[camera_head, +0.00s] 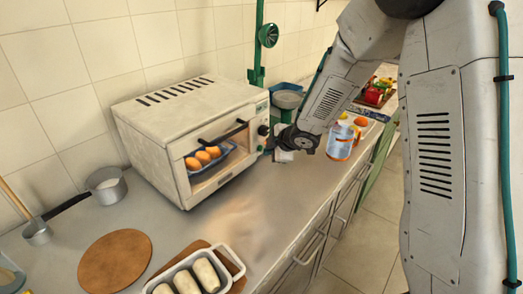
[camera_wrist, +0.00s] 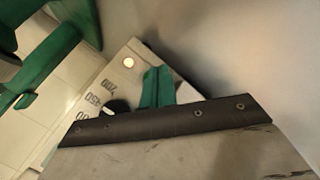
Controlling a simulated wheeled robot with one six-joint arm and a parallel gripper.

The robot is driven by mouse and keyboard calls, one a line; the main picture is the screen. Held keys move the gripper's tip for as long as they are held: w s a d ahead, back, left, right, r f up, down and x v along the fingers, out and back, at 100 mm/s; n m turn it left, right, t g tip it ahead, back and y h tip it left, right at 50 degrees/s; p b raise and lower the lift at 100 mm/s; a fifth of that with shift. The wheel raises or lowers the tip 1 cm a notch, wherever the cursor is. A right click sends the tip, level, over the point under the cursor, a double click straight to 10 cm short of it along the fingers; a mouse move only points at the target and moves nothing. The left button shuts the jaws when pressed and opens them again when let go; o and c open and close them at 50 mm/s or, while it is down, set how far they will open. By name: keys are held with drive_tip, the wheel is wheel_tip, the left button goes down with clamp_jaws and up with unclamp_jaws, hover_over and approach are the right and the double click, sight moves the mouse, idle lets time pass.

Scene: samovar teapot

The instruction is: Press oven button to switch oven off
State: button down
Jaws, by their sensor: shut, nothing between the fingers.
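The cream oven (camera_head: 185,118) stands on the counter, with a dark handle and knobs on the right of its front. My gripper (camera_head: 269,146) is at the oven's right front edge, close to the control panel. In the wrist view my shut green fingers (camera_wrist: 156,87) point at the pale panel (camera_wrist: 114,75), which carries temperature numbers around a dark knob. A small round light (camera_wrist: 128,62) glows on the panel beyond the fingers. The button cannot be told apart, and whether the fingertips touch the panel is unclear.
A saucepan (camera_head: 106,186), a round board (camera_head: 115,260) and a loaf tray (camera_head: 236,256) are in front and left.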

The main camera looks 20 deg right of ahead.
drive_tip(key=shift+w+a, duration=0.3)
drive_tip(key=shift+w, duration=0.1)
idle(0.8)
drive_tip(key=shift+s+d, duration=0.55)
drive_tip(key=shift+s, duration=0.25)
drive_tip(key=shift+s+d, duration=0.6)
drive_tip(key=shift+s, duration=0.2)
drive_tip(key=shift+s+d, duration=0.55)
drive_tip(key=shift+s, duration=0.3)
drive_tip(key=shift+s+d, duration=0.6)
drive_tip(key=shift+s, duration=0.2)
